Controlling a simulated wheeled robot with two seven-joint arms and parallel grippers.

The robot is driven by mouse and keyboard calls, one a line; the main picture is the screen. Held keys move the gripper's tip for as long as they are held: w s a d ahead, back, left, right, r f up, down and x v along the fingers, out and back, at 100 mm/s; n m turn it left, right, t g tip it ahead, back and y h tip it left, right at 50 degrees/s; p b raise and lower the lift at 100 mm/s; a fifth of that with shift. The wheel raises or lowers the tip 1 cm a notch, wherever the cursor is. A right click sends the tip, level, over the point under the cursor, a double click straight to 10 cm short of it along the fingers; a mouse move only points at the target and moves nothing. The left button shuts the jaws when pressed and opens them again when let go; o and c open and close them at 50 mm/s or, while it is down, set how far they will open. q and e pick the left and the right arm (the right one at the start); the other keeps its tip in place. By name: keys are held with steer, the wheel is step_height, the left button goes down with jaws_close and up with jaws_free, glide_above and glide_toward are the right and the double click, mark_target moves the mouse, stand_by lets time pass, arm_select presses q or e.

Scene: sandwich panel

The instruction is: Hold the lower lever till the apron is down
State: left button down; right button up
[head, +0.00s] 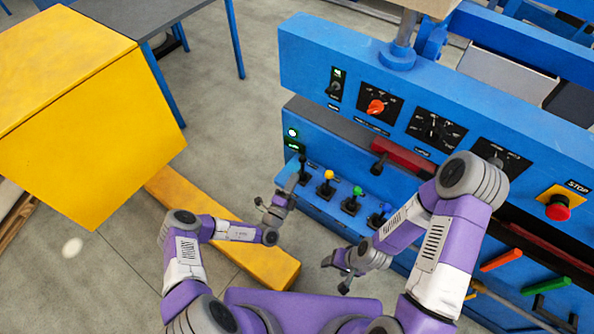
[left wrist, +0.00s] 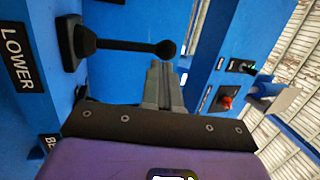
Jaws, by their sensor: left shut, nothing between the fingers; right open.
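The lower lever (head: 302,167) is black and leftmost in a row on the blue panel. In the left wrist view it is a black stem with a ball knob (left wrist: 165,48), beside a LOWER label (left wrist: 17,60). My left gripper (head: 291,187) is shut and empty, just in front of this lever. In the left wrist view its fingertips (left wrist: 160,68) lie close to the knob; I cannot tell whether they touch. My right gripper (head: 334,273) is open and empty, low in front of the panel. I cannot make out which part is the apron.
Levers with yellow (head: 328,175), green (head: 357,191) and blue (head: 386,208) knobs stand to the right. A red stop button (head: 557,208) is at far right. A yellow beam (head: 215,225) lies on the floor at left, near a yellow block (head: 95,140).

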arm_select(q)
steer(key=v, duration=0.8)
steer(key=shift+p, duration=0.4)
arm_select(e)
steer(key=shift+w+r, duration=0.15)
steer(key=shift+r, duration=0.4)
arm_select(q)
steer(key=shift+f, duration=0.1)
